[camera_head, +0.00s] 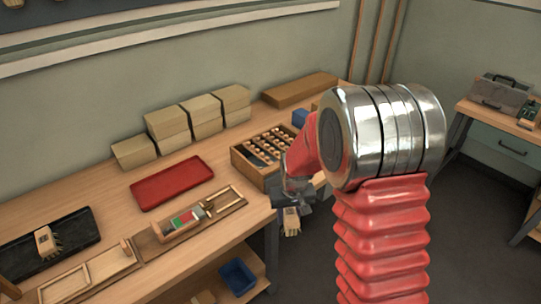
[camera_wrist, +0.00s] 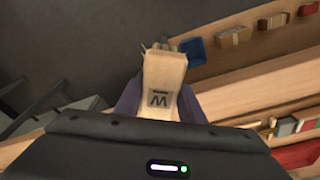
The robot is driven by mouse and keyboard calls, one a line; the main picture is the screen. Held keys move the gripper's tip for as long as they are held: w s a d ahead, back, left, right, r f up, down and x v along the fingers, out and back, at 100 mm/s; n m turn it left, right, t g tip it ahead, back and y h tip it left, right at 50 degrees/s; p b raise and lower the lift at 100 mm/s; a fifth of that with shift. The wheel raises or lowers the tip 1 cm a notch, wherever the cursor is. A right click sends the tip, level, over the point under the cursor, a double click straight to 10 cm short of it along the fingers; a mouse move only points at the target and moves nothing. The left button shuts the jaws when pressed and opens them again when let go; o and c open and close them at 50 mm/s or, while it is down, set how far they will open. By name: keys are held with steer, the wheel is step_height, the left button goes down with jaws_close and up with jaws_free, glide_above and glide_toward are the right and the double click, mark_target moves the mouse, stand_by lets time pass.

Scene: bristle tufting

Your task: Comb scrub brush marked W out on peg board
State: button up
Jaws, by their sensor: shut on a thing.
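The scrub brush is a pale wooden block with a dark W on its face in the wrist view (camera_wrist: 161,82). Its bristles show at the far end, partly hidden. My gripper (camera_wrist: 160,100) is shut on it, one finger on each side. In the head view my gripper (camera_head: 291,200) holds the brush (camera_head: 291,224) beyond the bench's front edge, over the floor and apart from the bench. I cannot tell for sure which thing is the peg board; a dark panel (camera_head: 60,16) hangs on the back wall.
On the bench (camera_head: 115,190) are a red tray (camera_head: 172,183), a compartment box of round-topped pieces (camera_head: 238,165), a wooden frame (camera_head: 222,203) with coloured blocks, and a black tray (camera_head: 20,237) bearing another brush (camera_head: 46,241). Boxes (camera_head: 168,122) line the wall. A blue bin (camera_head: 238,276) sits below.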

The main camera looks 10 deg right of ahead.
steer(key=f, duration=0.2)
steer(key=s+f, duration=0.2)
steer(key=f, duration=0.1)
steer(key=shift+f, duration=0.3)
steer(key=shift+r, duration=0.1)
steer(key=w+r+m, duration=0.1)
steer(key=w+r, duration=0.3)
steer(key=r, duration=0.6)
steer(key=w+r+m, duration=0.1)
steer(key=w+r, duration=0.2)
steer(key=r, duration=0.7)
steer(key=w+r+m, duration=0.1)
steer(key=w+r, duration=0.3)
steer(key=r, duration=0.7)
steer(key=shift+w+a+h, duration=0.3)
steer(key=shift+a, duration=0.05)
